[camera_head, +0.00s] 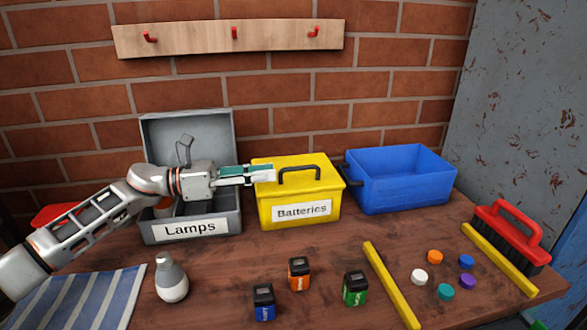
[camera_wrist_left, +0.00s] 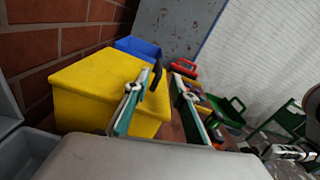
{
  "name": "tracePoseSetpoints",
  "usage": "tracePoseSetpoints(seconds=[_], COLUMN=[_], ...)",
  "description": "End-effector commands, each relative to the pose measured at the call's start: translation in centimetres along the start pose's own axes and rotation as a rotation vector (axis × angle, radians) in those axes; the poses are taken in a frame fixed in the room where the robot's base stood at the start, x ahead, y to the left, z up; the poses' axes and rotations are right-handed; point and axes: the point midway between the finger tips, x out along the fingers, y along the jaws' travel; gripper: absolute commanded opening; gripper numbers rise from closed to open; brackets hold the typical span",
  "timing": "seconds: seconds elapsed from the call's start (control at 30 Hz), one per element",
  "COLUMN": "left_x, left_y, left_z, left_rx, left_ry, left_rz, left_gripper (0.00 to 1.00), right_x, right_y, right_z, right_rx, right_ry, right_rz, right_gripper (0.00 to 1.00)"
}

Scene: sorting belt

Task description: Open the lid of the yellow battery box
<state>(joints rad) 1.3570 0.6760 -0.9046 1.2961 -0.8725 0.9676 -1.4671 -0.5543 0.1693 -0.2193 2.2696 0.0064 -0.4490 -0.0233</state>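The yellow battery box (camera_head: 272,212), labelled Batteries, stands on the table against the brick wall with its lid (camera_head: 318,165) shut. A black handle (camera_head: 300,169) arches over the lid. My left gripper (camera_head: 268,173) is level, at the left part of the lid beside the handle's left end. In the left wrist view its two fingers stand apart with nothing held between them (camera_wrist_left: 164,84). There the dark handle (camera_wrist_left: 157,75) shows by the left finger's tip; I cannot tell whether they touch. My right gripper is not seen.
An open grey Lamps box (camera_head: 237,222) stands left, under my left arm. A blue bin (camera_head: 400,195) stands close on the right. A bulb (camera_head: 171,280), several batteries (camera_head: 299,274), yellow strips (camera_head: 391,285), coloured caps (camera_head: 445,291) and a red brush (camera_head: 508,232) lie in front.

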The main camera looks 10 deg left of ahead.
Motion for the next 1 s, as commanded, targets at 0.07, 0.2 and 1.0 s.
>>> tracePoseSetpoints(seconds=[0.07,0.2,1.0], left_x=[1.7,4.2,7.2], left_y=[-0.1,-0.1,0.0], left_z=[0.1,0.0,-0.1], left_rx=[0.001,0.001,-0.001], left_ry=[-0.001,-0.001,0.0], left_rz=[-0.004,-0.002,0.0], left_gripper=[0.25,0.25,0.0], right_x=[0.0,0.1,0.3], right_y=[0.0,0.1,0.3], right_z=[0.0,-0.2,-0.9], right_rx=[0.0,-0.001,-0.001], right_ry=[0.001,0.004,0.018], right_rz=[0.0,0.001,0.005], right_gripper=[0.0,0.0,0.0])
